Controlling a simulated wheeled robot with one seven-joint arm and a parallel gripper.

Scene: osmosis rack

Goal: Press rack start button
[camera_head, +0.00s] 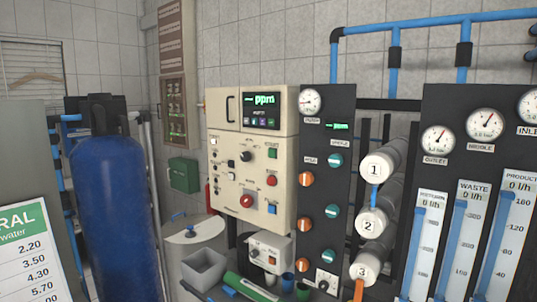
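The rack's control box (252,165) is a cream cabinet in the middle of the head view, with a lit display (261,110) reading "ppm" in its upper part. A green button (272,153) sits at the upper right of its lower panel. Below that are a red button (271,180) and a blue button (271,208). A black knob (245,155) and a larger red knob (246,201) are to their left. The labels are too small to read, so I cannot tell which is marked start. My gripper is not in view.
A black panel (326,230) with orange and teal knobs stands right of the box, beside white numbered cylinders (371,222). Gauges and flow meters (466,240) fill the right. A blue tank (118,220) stands left. A grey bin (205,268) and loose items lie below the box.

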